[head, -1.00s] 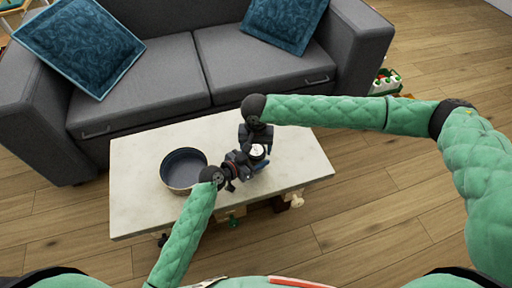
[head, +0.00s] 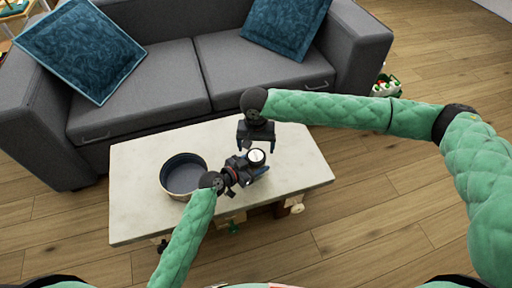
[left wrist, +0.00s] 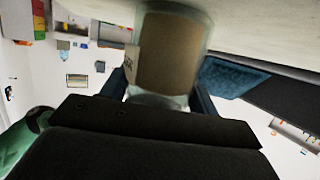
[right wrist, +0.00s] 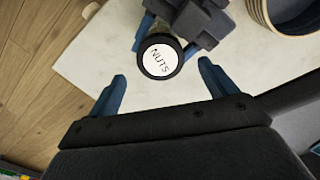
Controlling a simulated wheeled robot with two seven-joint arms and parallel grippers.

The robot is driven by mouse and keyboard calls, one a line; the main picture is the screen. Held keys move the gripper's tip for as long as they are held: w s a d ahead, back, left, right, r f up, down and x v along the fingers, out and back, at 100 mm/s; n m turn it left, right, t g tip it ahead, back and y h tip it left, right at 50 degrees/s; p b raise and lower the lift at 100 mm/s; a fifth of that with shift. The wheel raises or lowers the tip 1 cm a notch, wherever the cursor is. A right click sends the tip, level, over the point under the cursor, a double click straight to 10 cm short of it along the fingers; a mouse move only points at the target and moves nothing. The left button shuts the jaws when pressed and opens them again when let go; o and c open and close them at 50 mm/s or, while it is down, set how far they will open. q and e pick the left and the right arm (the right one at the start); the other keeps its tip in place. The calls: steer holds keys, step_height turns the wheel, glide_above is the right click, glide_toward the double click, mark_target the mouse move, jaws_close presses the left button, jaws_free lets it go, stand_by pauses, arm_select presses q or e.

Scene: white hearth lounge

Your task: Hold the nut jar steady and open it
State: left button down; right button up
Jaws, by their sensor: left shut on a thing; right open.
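The nut jar (head: 256,157) stands upright on the white table, near its middle. Its white, dark-rimmed lid marked NUTS (right wrist: 160,60) is on top in the right wrist view. The left wrist view shows its clear body with a brown label (left wrist: 168,55); the lid is hidden there. My left gripper (head: 258,172) is shut around the jar from the left side. My right gripper (head: 257,149) is open and empty, above and behind the jar, with its two blue fingers pointing toward the lid but apart from it.
A round dark-lined pan (head: 184,175) stands on the table (head: 135,215) left of the jar, close to my left arm. A grey sofa (head: 160,90) with blue cushions stands right behind the table. The table's right end is clear.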

arm_select(q)
steer(key=shift+c, duration=1.5)
jaws_free()
steer(key=shift+s+a, duration=0.1)
